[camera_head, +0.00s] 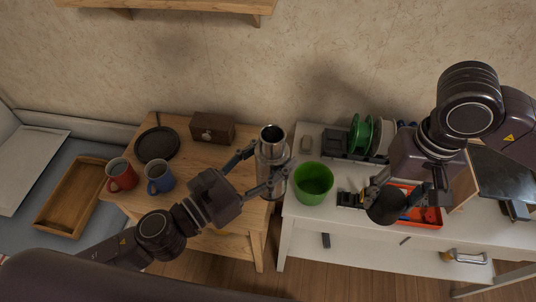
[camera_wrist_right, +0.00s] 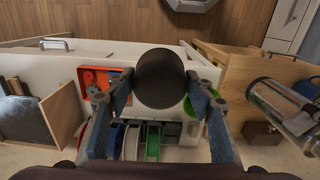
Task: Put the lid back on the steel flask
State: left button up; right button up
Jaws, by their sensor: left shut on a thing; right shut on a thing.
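The steel flask (camera_head: 272,146) is a shiny cylinder, roughly upright with its open mouth facing up in the head view. My left gripper (camera_head: 268,168) is shut around its body and holds it at the gap between the wooden and white tables. The flask also shows at the right of the right wrist view (camera_wrist_right: 278,106). The lid (camera_head: 384,208) is dark, round and near black. My right gripper (camera_head: 386,196) is shut on it above the white table, well to the right of the flask. The lid fills the space between the fingers in the right wrist view (camera_wrist_right: 160,78).
A green pot (camera_head: 313,184) stands on the white table (camera_head: 300,222) between flask and lid. An orange tray (camera_head: 430,218) lies beneath the lid, and green spools (camera_head: 361,136) stand behind. The wooden table (camera_head: 188,200) holds a red mug (camera_head: 121,176), a blue mug (camera_head: 159,178) and a box (camera_head: 212,128).

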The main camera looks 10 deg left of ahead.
pick_arm(q)
jog(key=shift+r, duration=0.1)
